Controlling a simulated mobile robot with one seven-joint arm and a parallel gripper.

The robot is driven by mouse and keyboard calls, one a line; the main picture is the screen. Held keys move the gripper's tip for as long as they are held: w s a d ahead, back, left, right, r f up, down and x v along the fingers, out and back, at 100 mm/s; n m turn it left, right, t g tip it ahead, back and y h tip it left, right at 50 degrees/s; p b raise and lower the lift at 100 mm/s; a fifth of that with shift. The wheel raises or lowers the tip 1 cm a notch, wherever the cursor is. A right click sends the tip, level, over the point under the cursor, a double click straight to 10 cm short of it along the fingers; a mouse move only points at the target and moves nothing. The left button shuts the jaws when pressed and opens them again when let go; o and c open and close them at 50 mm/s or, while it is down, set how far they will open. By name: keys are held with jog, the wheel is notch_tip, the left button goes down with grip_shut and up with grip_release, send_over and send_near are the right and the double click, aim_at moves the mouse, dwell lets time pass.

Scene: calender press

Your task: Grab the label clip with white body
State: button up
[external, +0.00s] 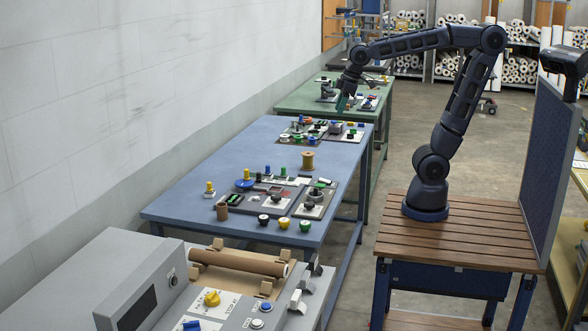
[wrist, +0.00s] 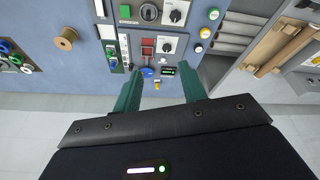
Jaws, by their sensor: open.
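A small white-bodied piece with a yellow top (external: 209,189) stands near the wall-side edge of the blue table. It looks like the label clip, but it is too small to be sure. In the wrist view its yellow top (wrist: 157,85) shows between my green fingers, beside a blue knob (wrist: 148,72). My gripper (external: 342,103) is open and empty, in the air well above the tables. In the wrist view my gripper (wrist: 162,70) has its two fingertips spread apart, with the piece below and apart from them.
A black block with a green mark (wrist: 168,72) lies close to the piece. A wooden spool (external: 308,161) stands farther back. The grey wall (external: 120,110) is close beside the table; a grey press (external: 110,280) stands in front.

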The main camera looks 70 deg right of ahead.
jog(key=w+a+f+n+g, duration=0.1)
jog(key=w+a+n, duration=0.35)
jog(key=a, duration=0.95)
jog(key=w+a+n+g, duration=0.1)
jog(key=w+a+n, duration=0.1)
jog(key=w+a, duration=0.8)
jog(key=n+g, duration=0.2)
jog(key=n, duration=0.6)
send_over(296, 294)
jog(key=shift+h, duration=0.3)
jog(key=f, duration=2.6)
jog(key=shift+s+f, duration=0.2)
jog(key=shift+f, duration=0.2)
jog(key=shift+w+a+f, duration=0.1)
jog(key=shift+f, duration=1.2)
jog(key=shift+w+f, duration=0.1)
jog(key=shift+f, duration=1.2)
jog(key=shift+c, duration=0.4)
